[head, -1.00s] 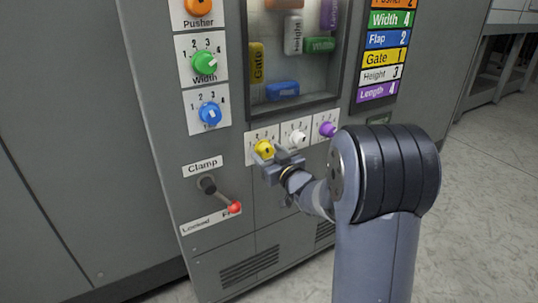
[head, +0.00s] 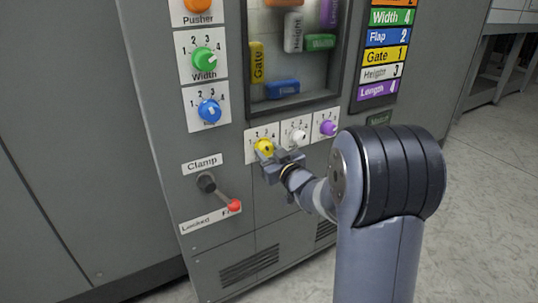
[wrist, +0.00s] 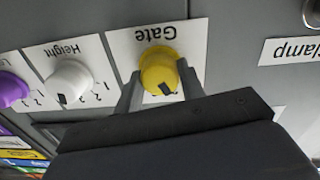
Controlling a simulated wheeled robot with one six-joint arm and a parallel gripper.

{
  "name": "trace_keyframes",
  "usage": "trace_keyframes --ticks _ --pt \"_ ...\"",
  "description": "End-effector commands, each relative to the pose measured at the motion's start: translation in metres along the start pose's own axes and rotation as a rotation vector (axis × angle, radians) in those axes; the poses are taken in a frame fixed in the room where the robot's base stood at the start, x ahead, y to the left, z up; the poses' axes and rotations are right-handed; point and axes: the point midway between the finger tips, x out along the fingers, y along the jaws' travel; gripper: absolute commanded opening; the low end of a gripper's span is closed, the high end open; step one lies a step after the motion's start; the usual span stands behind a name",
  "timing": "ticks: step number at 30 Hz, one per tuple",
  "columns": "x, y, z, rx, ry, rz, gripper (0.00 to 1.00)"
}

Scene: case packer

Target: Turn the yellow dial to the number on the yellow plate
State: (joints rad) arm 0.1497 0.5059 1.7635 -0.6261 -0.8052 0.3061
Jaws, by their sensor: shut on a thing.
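The yellow dial (head: 264,147) sits on a white label marked Gate, low on the grey machine front. In the wrist view the yellow dial (wrist: 158,68) shows upside down, with a black pointer mark on its face. My gripper (head: 270,157) reaches it from the lower right. In the wrist view my gripper's fingers (wrist: 160,88) stand on either side of the dial, shut on it. The fingers and dial hide some of its numbers, so I cannot read its setting surely. The yellow plate (head: 387,55) on the list reads Gate 1.
The white Height dial (head: 298,137) and purple dial (head: 328,128) sit close to the right. Green (head: 204,61) and blue (head: 210,111) dials are up left. A red-tipped Clamp lever (head: 222,195) sticks out lower left. A window (head: 290,105) is above.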

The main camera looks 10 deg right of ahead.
Motion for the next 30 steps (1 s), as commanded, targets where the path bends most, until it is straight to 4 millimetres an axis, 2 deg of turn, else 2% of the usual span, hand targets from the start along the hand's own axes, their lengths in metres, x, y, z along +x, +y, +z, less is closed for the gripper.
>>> trace_keyframes --ticks 18,30 --pt "-0.0004 -0.0002 0.0045 -0.455 0.013 0.002 0.15" --pt "-0.0004 0.0002 0.0024 -0.61 0.015 0.002 0.15"
